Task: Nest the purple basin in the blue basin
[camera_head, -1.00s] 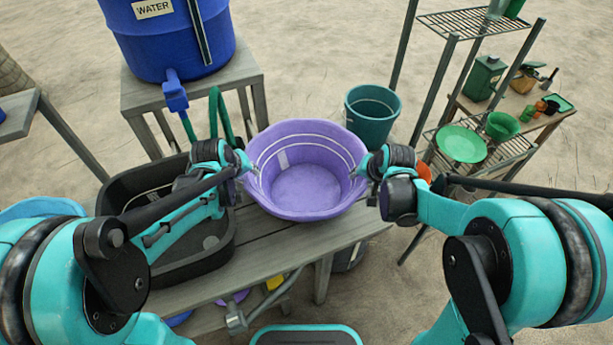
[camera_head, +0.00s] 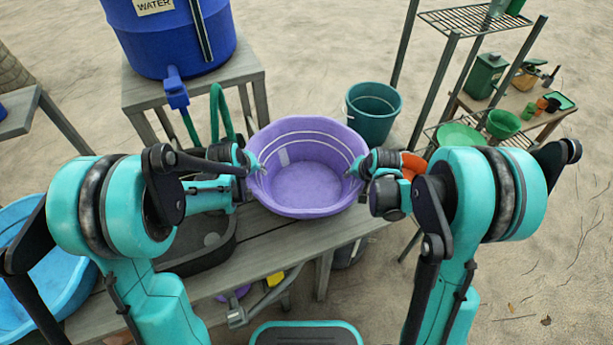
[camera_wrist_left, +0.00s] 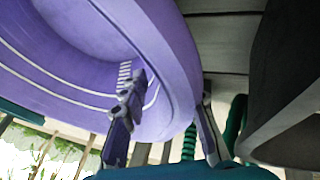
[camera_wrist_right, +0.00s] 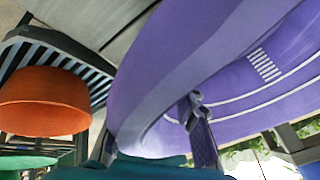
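The purple basin (camera_head: 307,208) sits upright on the wooden bench and looks empty. My left gripper (camera_head: 257,169) is at its left rim. In the left wrist view, the gripper's fingers (camera_wrist_left: 172,100) stand apart, one inside the basin (camera_wrist_left: 175,60) and one outside. My right gripper (camera_head: 355,172) is at the right rim. In the right wrist view, its fingers (camera_wrist_right: 150,125) also stand apart on either side of the wall of the basin (camera_wrist_right: 160,90). The light blue basin (camera_head: 62,275) is at the lower left, partly hidden by my left arm.
A black tub (camera_head: 205,262) stands on the bench (camera_head: 275,243) left of the purple basin. Behind are a blue water barrel (camera_head: 170,45) and a teal bucket (camera_head: 373,118). An orange pot (camera_wrist_right: 45,100) is near my right gripper. A shelf stands at the right.

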